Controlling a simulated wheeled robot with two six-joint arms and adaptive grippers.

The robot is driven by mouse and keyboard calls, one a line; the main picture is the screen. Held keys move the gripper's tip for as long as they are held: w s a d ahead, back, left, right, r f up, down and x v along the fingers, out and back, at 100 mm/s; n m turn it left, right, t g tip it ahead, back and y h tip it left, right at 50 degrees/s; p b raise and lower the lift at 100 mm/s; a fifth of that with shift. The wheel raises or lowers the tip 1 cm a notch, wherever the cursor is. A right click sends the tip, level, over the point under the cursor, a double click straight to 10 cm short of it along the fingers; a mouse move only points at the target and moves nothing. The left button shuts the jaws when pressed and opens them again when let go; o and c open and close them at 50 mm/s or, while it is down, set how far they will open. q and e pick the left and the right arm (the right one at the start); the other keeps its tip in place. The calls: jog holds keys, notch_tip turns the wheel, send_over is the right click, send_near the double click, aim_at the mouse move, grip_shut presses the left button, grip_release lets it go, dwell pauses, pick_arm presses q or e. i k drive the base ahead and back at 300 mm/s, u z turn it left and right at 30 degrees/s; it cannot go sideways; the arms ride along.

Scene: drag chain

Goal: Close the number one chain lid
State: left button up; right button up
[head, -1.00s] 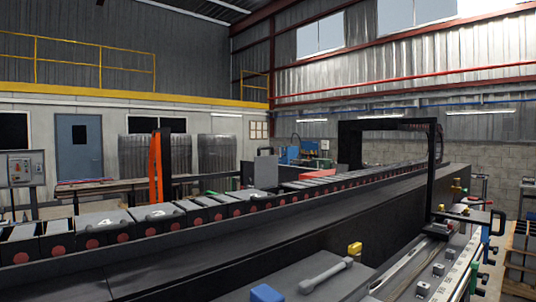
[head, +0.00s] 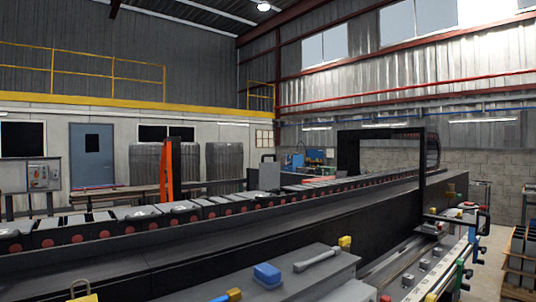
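The drag chain (head: 120,232) runs along the dark rail from the left edge toward the far right, with grey lids on top and red round marks on its side. Most lids lie flat, such as one grey lid (head: 140,213) at left. A grey plate (head: 269,176) stands upright at the chain's middle and looks like a raised lid. Its number cannot be read, nor can the marks on the flat lids. Neither of my grippers shows in the head view.
A workbench (head: 290,285) in front carries a blue box (head: 267,275), a grey tool (head: 318,259) and a yellow block (head: 345,242). A yellow padlock (head: 81,293) shows at the bottom left. An orange post (head: 168,172) stands behind the chain. A black arch (head: 350,150) spans the rail's far end.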

aim_at(269, 172)
jog(key=z, duration=1.75)
jog(key=i, duration=2.55)
jog(key=u, duration=3.85)
